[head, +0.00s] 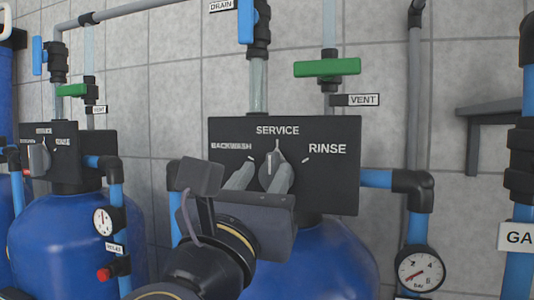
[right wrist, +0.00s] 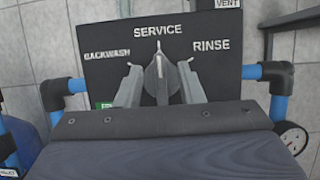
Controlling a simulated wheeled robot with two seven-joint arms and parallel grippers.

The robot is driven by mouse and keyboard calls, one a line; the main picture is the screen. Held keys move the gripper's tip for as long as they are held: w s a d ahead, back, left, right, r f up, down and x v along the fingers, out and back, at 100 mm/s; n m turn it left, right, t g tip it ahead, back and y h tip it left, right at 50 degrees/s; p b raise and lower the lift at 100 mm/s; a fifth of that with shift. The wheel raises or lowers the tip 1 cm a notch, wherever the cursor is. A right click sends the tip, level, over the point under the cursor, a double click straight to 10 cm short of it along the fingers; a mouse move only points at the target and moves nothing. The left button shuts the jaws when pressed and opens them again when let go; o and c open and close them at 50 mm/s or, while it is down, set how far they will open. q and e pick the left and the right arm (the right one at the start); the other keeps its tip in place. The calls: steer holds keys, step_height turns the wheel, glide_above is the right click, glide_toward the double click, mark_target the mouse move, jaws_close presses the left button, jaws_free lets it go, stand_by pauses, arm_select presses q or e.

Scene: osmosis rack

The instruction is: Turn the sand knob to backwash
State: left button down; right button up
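A grey round knob (head: 267,170) sits on a black panel (head: 340,190) marked BACKWASH, SERVICE and RINSE, above a blue tank. Its pointer is up at SERVICE; the knob also shows in the right wrist view (right wrist: 160,80). My right gripper (head: 262,172) is open, with one finger on each side of the knob. In the right wrist view my fingers (right wrist: 158,78) flank the knob; firm contact cannot be told. My left gripper is not in view. A second panel (head: 65,165) with a similar knob (head: 39,158) stands at the left. No sand label is readable.
Blue tanks (head: 345,262) stand below the panels. Blue pipes (head: 417,228) and a gauge (head: 420,269) are right of the near panel. A green-handled vent valve (head: 327,67) is above it. A grey shelf (head: 490,108) is at the right wall.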

mark_target(269, 165)
steer(key=shift+p+x, duration=0.55)
steer(key=shift+x, duration=1.3)
steer(key=shift+a, duration=0.1)
jaws_close()
